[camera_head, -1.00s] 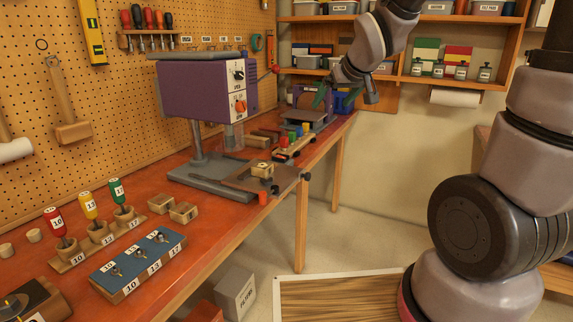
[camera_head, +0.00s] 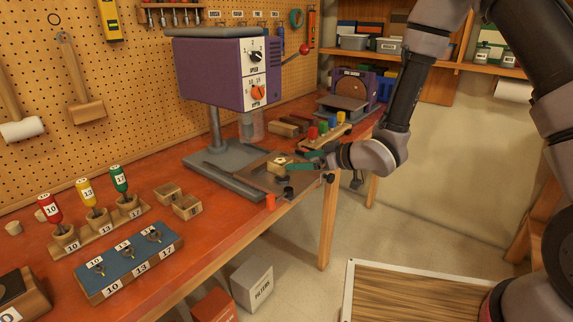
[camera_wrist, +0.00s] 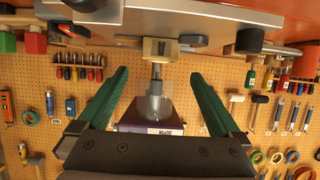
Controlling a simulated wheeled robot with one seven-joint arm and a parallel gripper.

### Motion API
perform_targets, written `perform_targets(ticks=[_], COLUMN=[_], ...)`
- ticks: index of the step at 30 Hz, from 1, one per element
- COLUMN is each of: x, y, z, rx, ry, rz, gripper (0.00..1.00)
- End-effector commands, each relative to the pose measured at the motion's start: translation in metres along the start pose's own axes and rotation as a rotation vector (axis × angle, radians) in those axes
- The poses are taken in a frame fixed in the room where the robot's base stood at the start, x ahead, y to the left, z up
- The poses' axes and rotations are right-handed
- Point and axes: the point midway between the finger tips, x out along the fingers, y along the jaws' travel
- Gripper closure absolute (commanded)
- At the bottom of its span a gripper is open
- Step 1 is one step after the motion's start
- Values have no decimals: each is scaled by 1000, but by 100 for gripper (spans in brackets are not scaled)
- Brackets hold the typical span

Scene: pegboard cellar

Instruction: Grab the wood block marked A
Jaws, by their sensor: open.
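A small light wood block (camera_head: 280,164) sits on the flat plate in front of the purple drill press; a pale mark shows on it, too small to read as a letter. The block also shows in the wrist view (camera_wrist: 160,49), beyond and between my fingertips. My gripper (camera_head: 297,161) has green fingers and reaches in from the right, close beside the block. In the wrist view my gripper (camera_wrist: 159,74) has its fingers spread wide, with nothing held between them.
The purple drill press (camera_head: 216,75) stands just behind the block. A rack of coloured pegs (camera_head: 325,131) is close behind my gripper.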

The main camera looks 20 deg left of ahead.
Motion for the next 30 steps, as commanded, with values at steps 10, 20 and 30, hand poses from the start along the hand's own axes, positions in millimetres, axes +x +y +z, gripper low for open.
perform_targets(ticks=[10,20,30], x=[38,82,85], y=[0,0,0], z=[0,0,0], rx=[0,-1,0], ry=[-1,-2,-1], rz=[2,2,3], gripper=[0,0,23])
